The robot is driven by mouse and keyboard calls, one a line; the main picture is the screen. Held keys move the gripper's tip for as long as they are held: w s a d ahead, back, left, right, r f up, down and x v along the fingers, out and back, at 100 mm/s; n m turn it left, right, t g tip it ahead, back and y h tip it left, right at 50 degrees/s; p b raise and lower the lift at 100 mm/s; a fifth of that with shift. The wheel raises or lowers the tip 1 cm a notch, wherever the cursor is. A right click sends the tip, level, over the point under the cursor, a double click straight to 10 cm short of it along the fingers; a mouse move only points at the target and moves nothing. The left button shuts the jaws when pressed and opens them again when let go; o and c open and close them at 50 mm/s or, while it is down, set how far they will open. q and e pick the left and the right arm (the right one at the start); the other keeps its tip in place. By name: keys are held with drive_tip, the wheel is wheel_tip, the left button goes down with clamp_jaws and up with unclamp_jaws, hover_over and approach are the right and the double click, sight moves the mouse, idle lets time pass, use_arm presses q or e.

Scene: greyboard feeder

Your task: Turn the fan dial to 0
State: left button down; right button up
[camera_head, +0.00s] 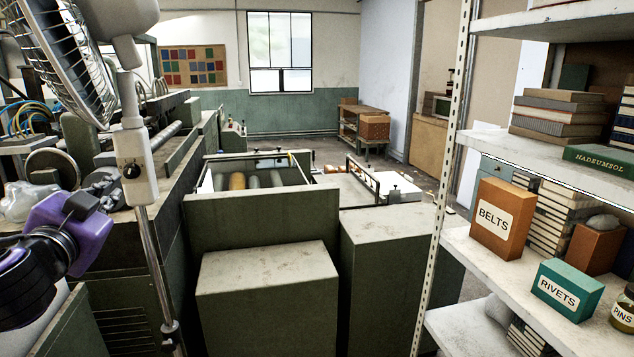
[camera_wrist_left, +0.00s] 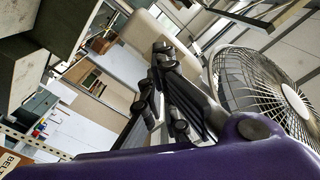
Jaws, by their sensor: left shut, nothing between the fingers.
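A standing fan (camera_head: 68,60) is at the left in the head view, with a wire cage and a pale post. Its fan dial (camera_head: 131,170) is a small black knob on the cream control box (camera_head: 133,150); its setting is too small to read. My left gripper (camera_head: 86,204), with a purple body, is to the left of the box and a little lower, apart from the dial in the picture. In the left wrist view its black fingers (camera_wrist_left: 164,55) are shut and empty, with the fan cage (camera_wrist_left: 262,85) to the right. The dial cannot be made out there. My right gripper is not in view.
Green-grey machine housings (camera_head: 265,270) fill the middle. A metal shelf (camera_head: 465,245) at the right holds a belts box (camera_head: 500,218), a rivets box (camera_head: 566,290) and books. The fan's metal pole (camera_head: 155,260) runs down beside my left arm. A machine bench stands behind the fan.

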sight(131, 172)
use_arm(q)
drive_tip(key=w+a+b, duration=0.1)
drive_tip(key=w, duration=0.1)
drive_tip(key=w+n+b, duration=0.1)
drive_tip(key=w, duration=0.1)
drive_tip(key=w+a+n+y+b, duration=0.1)
drive_tip(key=shift+w+a+f+g, duration=0.25)
drive_tip(key=shift+w+a+g, duration=0.05)
drive_tip(key=shift+w+a, duration=0.1)
drive_tip(key=shift+w+r, duration=0.1)
drive_tip(key=shift+w, duration=0.25)
drive_tip(key=shift+a, duration=0.1)
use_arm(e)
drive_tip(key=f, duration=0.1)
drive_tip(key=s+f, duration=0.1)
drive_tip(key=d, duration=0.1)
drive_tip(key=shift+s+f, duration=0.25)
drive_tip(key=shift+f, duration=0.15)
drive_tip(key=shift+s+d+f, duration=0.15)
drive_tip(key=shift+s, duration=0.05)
use_arm(q)
drive_tip(key=shift+w+d+r, duration=0.15)
drive_tip(key=shift+d+r, duration=0.3)
drive_tip(key=shift+d, duration=0.05)
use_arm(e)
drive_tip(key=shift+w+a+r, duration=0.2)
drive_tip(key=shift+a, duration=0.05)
